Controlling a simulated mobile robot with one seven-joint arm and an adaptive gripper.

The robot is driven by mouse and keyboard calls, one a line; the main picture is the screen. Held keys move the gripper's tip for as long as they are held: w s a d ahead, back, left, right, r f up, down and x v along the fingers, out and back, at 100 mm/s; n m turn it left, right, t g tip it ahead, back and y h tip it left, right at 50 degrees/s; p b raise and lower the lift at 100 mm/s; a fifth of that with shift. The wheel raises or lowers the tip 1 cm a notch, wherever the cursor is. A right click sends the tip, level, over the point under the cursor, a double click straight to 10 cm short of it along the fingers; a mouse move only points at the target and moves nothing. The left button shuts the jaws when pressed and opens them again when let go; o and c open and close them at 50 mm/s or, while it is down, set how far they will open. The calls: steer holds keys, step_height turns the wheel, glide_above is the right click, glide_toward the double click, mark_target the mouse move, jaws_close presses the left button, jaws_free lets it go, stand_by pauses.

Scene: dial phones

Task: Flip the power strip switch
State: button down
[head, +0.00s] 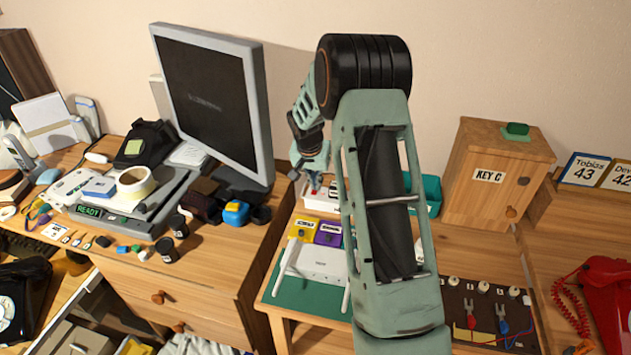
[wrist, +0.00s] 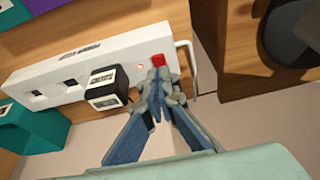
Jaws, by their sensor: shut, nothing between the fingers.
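The white power strip (wrist: 45,72) lies across the left and middle of the wrist view. A black plug (wrist: 106,88) sits in one of the sockets. My gripper (wrist: 158,78) is shut and empty, its fingertips right at the switch's near edge; I cannot tell whether they touch. In the head view, my gripper (head: 314,187) points down at the power strip (head: 313,204), which my arm partly hides.
A teal box (wrist: 30,130) borders the strip, and a white cord (wrist: 191,62) bends at its end. The monitor (head: 215,95) rises to the left and a wooden key cabinet (head: 490,180) to the right.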

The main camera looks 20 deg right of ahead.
steer(key=shift+p, duration=0.4)
steer(key=shift+w+d+f+g+p, duration=0.1)
steer(key=shift+d+g+p, duration=0.05)
steer(key=shift+g+p, duration=0.3)
steer(key=shift+w+f+y, duration=0.1)
steer(key=shift+f+y, duration=0.2)
steer(key=shift+w+d+f+b, duration=0.15)
steer(key=shift+f+b, duration=0.15)
steer(key=shift+b, duration=0.35)
steer(key=shift+r, duration=0.15)
